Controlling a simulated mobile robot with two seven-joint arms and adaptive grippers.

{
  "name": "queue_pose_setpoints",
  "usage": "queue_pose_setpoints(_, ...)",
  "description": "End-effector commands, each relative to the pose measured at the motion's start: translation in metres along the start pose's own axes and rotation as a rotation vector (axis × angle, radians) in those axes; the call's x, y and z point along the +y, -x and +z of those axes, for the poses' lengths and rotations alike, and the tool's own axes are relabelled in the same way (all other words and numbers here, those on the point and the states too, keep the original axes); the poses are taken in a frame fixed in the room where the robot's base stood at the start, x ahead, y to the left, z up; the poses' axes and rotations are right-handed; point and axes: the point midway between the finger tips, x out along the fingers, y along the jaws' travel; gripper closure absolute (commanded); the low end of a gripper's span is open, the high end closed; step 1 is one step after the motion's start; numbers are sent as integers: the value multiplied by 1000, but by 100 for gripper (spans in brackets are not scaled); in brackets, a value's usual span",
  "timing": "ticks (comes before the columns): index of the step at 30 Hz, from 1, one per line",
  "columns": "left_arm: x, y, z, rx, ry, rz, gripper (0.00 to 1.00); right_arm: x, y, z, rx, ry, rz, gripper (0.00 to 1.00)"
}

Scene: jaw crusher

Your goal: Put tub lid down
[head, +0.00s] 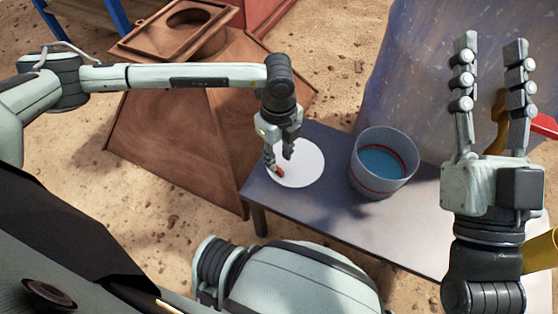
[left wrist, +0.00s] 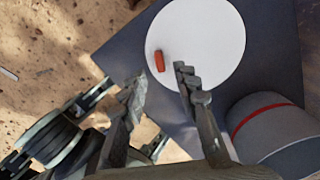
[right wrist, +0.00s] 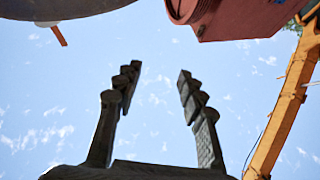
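The tub lid (head: 308,163) is a white disc with a small red handle (head: 279,171). It appears to lie flat on the grey table (head: 330,212), near its left end. The open tub (head: 366,180), grey with a red band and blue inside, stands upright just right of the lid. My left gripper (head: 279,162) is over the lid at the handle. In the left wrist view its fingers are apart, with the handle (left wrist: 158,61) just beyond the fingertips, not gripped. My right gripper (head: 491,42) is raised, open and empty, right of the tub.
A brown metal hopper (head: 170,140) stands left of the table. A large bluish-grey surface (head: 420,70) rises behind the tub. The table's front is bare. The right wrist view shows sky and a yellow beam (right wrist: 290,95).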

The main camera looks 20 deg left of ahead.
Motion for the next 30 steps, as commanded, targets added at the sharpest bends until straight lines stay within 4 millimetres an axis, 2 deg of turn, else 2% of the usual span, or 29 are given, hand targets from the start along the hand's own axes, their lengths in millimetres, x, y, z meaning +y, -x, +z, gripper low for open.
queue_pose_setpoints(1, 0, 15, 0, -1, 0, -3, 70, -1, -1, 1, -28, -2, -1, 60)
queue_pose_setpoints(6, 0, 50, 0, -1, -1, -2, 70, -3, 1, 14, -115, -6, -3, 60)
queue_pose_setpoints(12, -1, 74, 0, -1, 0, -2, 70, -4, 3, 25, -176, -7, -4, 60)
queue_pose_setpoints(17, 0, 80, 0, 0, 0, 0, 70, -4, 4, 27, -191, -7, -4, 60)
queue_pose_setpoints(30, 0, 80, 0, -1, 0, 0, 70, -4, 4, 27, -190, -7, -4, 60)
